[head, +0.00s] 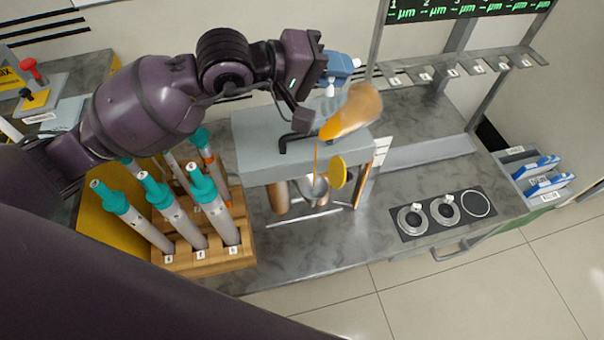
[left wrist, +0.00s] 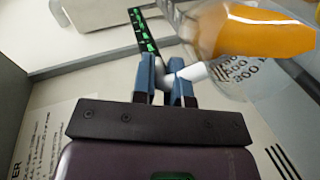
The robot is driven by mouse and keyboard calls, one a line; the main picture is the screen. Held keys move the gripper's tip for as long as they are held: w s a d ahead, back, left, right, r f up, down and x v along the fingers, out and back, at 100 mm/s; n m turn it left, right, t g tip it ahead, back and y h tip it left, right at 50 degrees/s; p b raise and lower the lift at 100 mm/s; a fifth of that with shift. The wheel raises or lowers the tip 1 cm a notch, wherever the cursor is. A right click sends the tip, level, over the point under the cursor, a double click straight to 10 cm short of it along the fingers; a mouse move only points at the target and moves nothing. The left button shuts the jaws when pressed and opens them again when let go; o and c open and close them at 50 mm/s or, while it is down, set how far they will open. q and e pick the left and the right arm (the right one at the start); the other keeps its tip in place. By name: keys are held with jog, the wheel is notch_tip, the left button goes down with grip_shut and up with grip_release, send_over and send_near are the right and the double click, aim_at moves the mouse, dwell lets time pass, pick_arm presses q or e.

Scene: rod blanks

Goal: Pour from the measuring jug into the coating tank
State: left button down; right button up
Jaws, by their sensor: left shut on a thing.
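The measuring jug (head: 352,112) is clear and holds orange liquid. It is tilted far over, its mouth low and to the left in the head view. My left gripper (head: 335,78) is shut on its white handle; in the left wrist view the blue fingers (left wrist: 167,85) close on that handle, and the jug (left wrist: 250,38) leans right. A thin orange stream (head: 316,158) falls from the lip toward a round metal vessel (head: 314,190), which appears to be the coating tank. The tank's inside is mostly hard to see. My right gripper is not in view.
A grey housing (head: 255,150) with a dark handle stands behind the stream, and a yellow disc (head: 337,171) hangs beside it. A wooden rack (head: 215,258) holds several teal-capped rods at left. Round dial fixtures (head: 444,210) and a bin of blue-handled items (head: 535,175) are at right.

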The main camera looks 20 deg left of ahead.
pick_arm(q)
jog(key=shift+s+a+f, duration=0.1)
jog(key=shift+s, duration=0.05)
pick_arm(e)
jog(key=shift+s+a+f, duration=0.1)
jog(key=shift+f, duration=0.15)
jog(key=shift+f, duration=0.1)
